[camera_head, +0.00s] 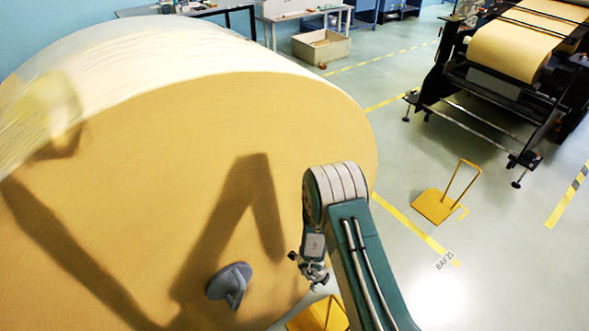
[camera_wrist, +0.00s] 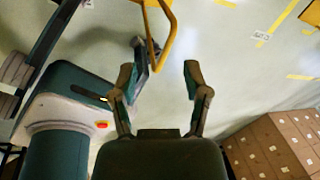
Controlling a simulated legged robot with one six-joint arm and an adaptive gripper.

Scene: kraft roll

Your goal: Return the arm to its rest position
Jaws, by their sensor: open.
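My arm rises from the bottom of the head view and bends over at its grey elbow. My gripper (camera_head: 313,272) hangs below the elbow, in front of the flat end face of the big kraft roll (camera_head: 330,120). In the wrist view my gripper (camera_wrist: 158,78) has its two fingers spread well apart, and nothing is held between them. A dark grey piece (camera_wrist: 140,55) shows beyond the left finger; I cannot tell what it is. A grey plug-like piece (camera_head: 229,283) sits at the roll's end face, left of my gripper and apart from it.
A yellow stand (camera_head: 318,316) is on the floor below my gripper; a yellow bar (camera_wrist: 165,35) shows beyond the fingers. Another yellow stand (camera_head: 436,205) is to the right. A black machine (camera_head: 490,95) stands at back right. Brown boxes (camera_wrist: 275,148) are lower right. Floor between is open.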

